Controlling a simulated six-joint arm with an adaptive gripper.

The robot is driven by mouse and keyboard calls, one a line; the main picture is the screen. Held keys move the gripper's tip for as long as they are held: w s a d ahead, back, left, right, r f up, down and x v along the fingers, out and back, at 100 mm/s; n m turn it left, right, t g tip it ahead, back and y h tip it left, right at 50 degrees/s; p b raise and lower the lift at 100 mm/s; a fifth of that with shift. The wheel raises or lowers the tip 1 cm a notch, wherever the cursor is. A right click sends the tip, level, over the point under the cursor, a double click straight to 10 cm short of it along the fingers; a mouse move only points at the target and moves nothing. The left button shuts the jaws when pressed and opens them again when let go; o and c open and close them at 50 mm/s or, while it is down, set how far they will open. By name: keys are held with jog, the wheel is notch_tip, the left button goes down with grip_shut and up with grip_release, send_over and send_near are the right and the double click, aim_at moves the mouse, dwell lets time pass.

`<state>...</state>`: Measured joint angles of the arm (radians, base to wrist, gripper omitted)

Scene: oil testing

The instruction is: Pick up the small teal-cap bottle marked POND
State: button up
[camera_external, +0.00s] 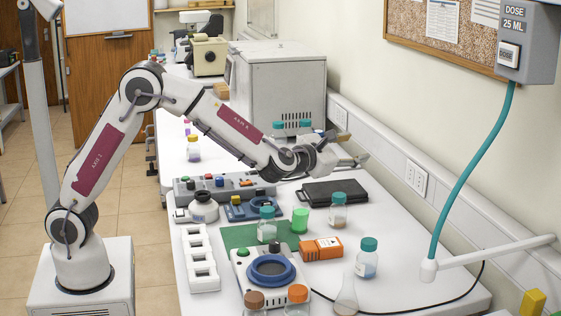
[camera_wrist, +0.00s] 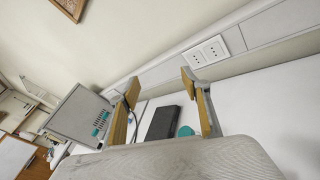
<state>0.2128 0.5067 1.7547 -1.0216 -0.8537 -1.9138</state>
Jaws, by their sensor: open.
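Several teal-cap bottles stand on the white bench: one on the green mat (camera_external: 267,226), one behind the orange box (camera_external: 338,213), one at the right (camera_external: 367,259), and two by the grey cabinet (camera_external: 279,129). I cannot read POND on any of them. My gripper (camera_external: 352,161) is open and empty, high above the bench near the black case. In the wrist view its two fingers (camera_wrist: 160,84) are spread apart. A teal cap (camera_wrist: 185,131) shows low between them, its bottle mostly hidden by my gripper body.
A black case (camera_external: 335,192), green cup (camera_external: 300,220), orange box (camera_external: 321,248) and blue-ringed device (camera_external: 270,270) crowd the bench. A white rail (camera_external: 495,252) with a teal hose crosses the right. The grey cabinet (camera_external: 275,85) stands behind.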

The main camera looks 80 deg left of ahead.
aim_at(337, 199)
jog(key=s+a+f+n+g+y, duration=0.1)
jog(key=a+f+n+g+y, duration=0.3)
jog(key=f+n, duration=0.6)
jog(key=shift+s+a+n+y, duration=0.2)
jog(key=shift+s+n+y, duration=0.25)
jog(key=shift+y, duration=0.95)
jog(key=shift+f, duration=0.1)
jog(key=shift+f, duration=1.1)
notch_tip(337, 199, down, 5)
jog(key=shift+r, duration=0.1)
jog(key=shift+x, duration=1.05)
jog(key=shift+w+a, duration=0.35)
